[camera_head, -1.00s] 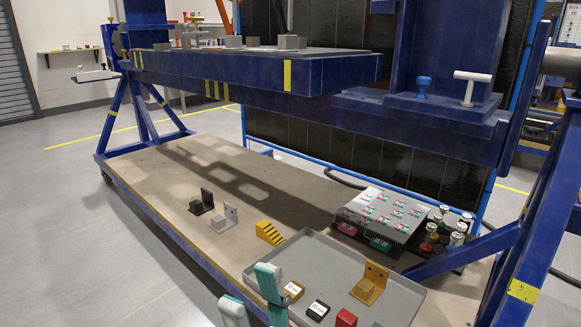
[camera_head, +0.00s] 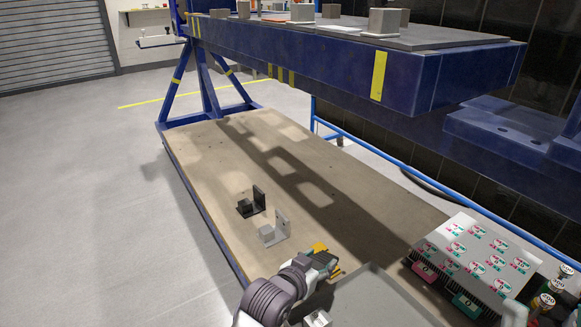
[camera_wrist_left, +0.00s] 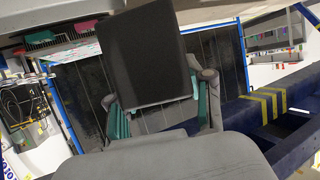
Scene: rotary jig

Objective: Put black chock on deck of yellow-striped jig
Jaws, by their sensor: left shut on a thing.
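My left gripper (camera_head: 322,262) shows at the bottom middle of the head view, above the wooden base. Its teal fingers in the left wrist view (camera_wrist_left: 160,112) are shut on the black chock (camera_wrist_left: 143,55), a dark block with a broad flat face. In the head view I cannot make out the chock. The yellow-striped jig (camera_head: 330,60) is a long blue beam across the top of the head view, and its stripes also show in the left wrist view (camera_wrist_left: 262,106). Its grey deck (camera_head: 435,40) is on top, above and beyond the gripper. My right gripper is not in view.
Several grey blocks (camera_head: 388,22) stand on the deck. A black bracket (camera_head: 252,203) and a grey bracket (camera_head: 273,231) stand on the wooden base (camera_head: 215,160). A grey tray (camera_head: 385,295) and a labelled box (camera_head: 475,255) are at the lower right.

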